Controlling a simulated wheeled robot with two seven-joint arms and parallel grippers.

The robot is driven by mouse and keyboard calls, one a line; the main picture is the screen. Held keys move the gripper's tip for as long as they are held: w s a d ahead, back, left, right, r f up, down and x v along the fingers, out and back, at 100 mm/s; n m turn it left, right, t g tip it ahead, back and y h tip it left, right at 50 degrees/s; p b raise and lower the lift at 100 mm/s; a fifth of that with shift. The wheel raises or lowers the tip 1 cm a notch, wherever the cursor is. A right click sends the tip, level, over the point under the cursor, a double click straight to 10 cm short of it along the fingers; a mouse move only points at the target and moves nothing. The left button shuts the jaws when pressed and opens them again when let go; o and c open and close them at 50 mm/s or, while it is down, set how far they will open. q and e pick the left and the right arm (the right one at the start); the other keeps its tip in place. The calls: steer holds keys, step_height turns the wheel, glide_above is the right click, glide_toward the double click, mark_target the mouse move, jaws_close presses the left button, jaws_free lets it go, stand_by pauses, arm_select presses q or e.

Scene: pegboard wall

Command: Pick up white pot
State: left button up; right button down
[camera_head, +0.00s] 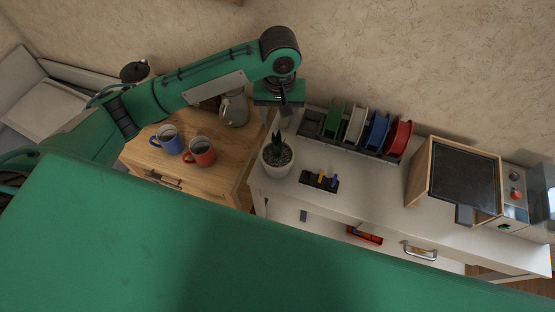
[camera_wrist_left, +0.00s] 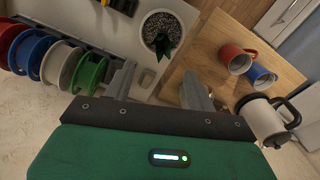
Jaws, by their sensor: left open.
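The white pot (camera_head: 276,171) holds dark soil and a spiky green plant, and stands upright on the left end of the white cabinet top (camera_head: 335,200). In the left wrist view the pot (camera_wrist_left: 188,11) shows at the top, beyond the fingers. My left gripper (camera_head: 285,116) hangs above the cabinet's back left corner, behind the pot in the head view. In the left wrist view its two fingers (camera_wrist_left: 158,88) are spread apart with nothing between them. The gripper looks apart from the pot. My right gripper is not in view.
Left of the pot, a wooden cabinet (camera_head: 225,158) holds a blue mug (camera_head: 170,140), a red mug (camera_head: 201,152) and a grey jug (camera_head: 234,108). Coloured spools (camera_head: 378,132) stand at the back right. A black tool holder (camera_head: 319,182) is right of the pot.

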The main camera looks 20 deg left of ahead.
mark_target(279, 131)
arm_select(q)
step_height(279, 131, down, 7)
steer(key=shift+r+p, duration=0.1)
steer(key=shift+p, duration=0.45)
steer(key=shift+s+a+f+p, duration=0.1)
steer(key=shift+s+f+p, duration=0.05)
steer(key=shift+f+p, duration=0.4)
step_height(279, 131, down, 4)
steer(key=shift+s+a+r+p, duration=0.1)
steer(key=shift+s+r+p, duration=0.05)
steer(key=shift+p, duration=0.4)
steer(key=shift+f, duration=0.35)
steer(key=shift+c, duration=0.5)
jaws_close()
